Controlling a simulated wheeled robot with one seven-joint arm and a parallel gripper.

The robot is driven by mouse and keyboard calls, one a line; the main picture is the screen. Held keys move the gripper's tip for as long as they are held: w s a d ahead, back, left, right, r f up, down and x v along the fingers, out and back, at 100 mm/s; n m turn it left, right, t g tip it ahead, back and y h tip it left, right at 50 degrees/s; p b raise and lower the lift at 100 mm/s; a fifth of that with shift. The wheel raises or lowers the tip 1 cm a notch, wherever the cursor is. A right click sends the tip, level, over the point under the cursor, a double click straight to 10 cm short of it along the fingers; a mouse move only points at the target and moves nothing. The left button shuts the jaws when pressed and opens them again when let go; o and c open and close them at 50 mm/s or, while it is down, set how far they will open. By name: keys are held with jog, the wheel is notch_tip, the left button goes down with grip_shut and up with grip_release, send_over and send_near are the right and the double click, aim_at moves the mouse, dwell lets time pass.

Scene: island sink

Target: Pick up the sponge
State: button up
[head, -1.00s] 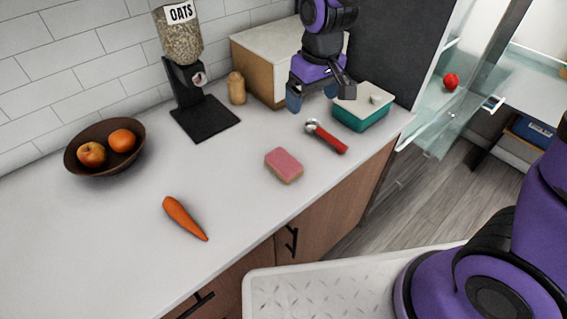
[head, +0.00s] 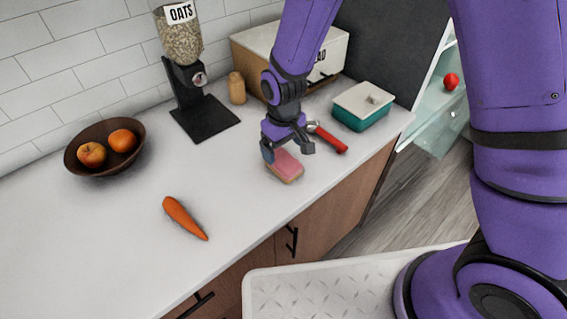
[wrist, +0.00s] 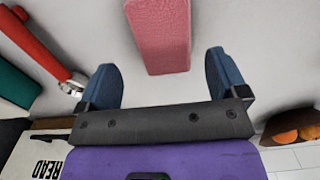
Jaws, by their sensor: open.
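The sponge (head: 286,168) is a pink block with a tan underside, lying flat on the white counter near its front edge. In the wrist view the pink sponge (wrist: 160,35) is at the top centre, ahead of and between the lines of the two fingers. My gripper (head: 288,152) hangs over the sponge's back side, with its fingers pointing down. In the wrist view my gripper (wrist: 165,80) is open, with blue fingers apart and nothing between them. The head view does not show clearly how high the fingertips are above the counter.
A red-handled tool (head: 328,138) lies close to the right of my gripper. A teal box with a white lid (head: 362,106), bread box (head: 315,60) and oats dispenser (head: 205,115) stand behind. A carrot (head: 184,218) and fruit bowl (head: 105,165) are left. Counter between them is clear.

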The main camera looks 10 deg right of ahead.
aim_at(283, 159)
jog(key=shift+s+f, duration=0.2)
jog(key=shift+f, duration=1.1)
jog(key=shift+s+f, duration=0.15)
jog(key=shift+f, duration=1.1)
jog(key=c, duration=1.1)
jog(key=shift+o, duration=0.2)
jog(key=shift+r, duration=0.15)
